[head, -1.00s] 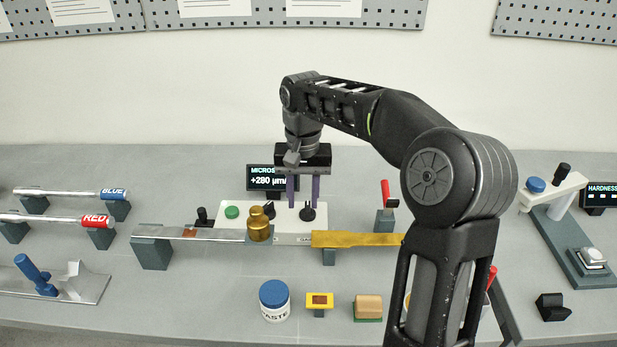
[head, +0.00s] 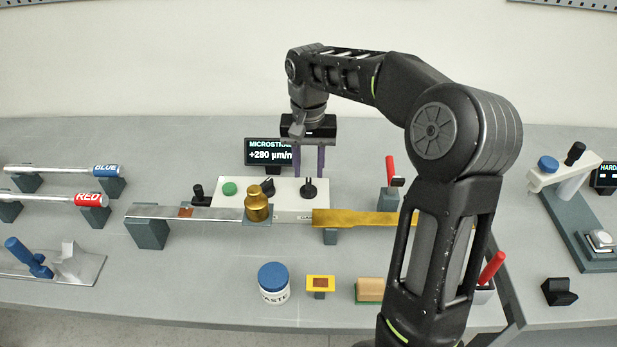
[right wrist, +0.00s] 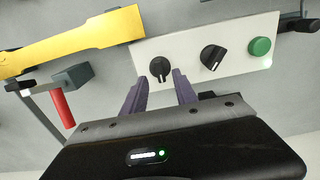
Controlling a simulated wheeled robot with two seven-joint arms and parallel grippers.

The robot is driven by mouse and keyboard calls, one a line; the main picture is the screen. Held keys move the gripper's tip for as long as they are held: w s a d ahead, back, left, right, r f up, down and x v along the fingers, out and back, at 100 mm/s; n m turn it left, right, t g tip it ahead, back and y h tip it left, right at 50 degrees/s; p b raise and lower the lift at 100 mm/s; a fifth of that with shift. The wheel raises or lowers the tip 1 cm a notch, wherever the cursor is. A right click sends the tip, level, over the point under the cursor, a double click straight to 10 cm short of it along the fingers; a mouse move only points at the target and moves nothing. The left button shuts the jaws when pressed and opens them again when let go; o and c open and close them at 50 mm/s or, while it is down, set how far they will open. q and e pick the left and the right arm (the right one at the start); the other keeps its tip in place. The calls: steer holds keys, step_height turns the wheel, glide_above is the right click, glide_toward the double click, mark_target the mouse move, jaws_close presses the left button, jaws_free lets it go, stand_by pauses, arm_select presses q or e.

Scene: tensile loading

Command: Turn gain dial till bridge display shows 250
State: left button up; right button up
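The bridge display (head: 268,151) reads +280 µm/m; my right gripper partly covers its right end. In front of it is a white panel (head: 228,207) with a green button (head: 230,188) and two black dials. The right-hand dial (head: 308,190), taken as the gain dial, has a partly hidden label below it; it also shows in the right wrist view (right wrist: 160,68). My right gripper (head: 307,178) points down over this dial, its purple fingers apart on either side. In the right wrist view the dial lies just beyond the open fingertips (right wrist: 157,85). My left gripper is out of view.
The other black dial (head: 267,187) is close on the left. A brass weight (head: 257,204) and a gold bar (head: 355,218) lie in front of the panel. A red-handled lever (head: 391,172) stands to the right. A paste jar (head: 273,284) is nearer.

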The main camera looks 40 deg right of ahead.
mark_target(309, 183)
steer(key=shift+f, duration=2)
jaws_close()
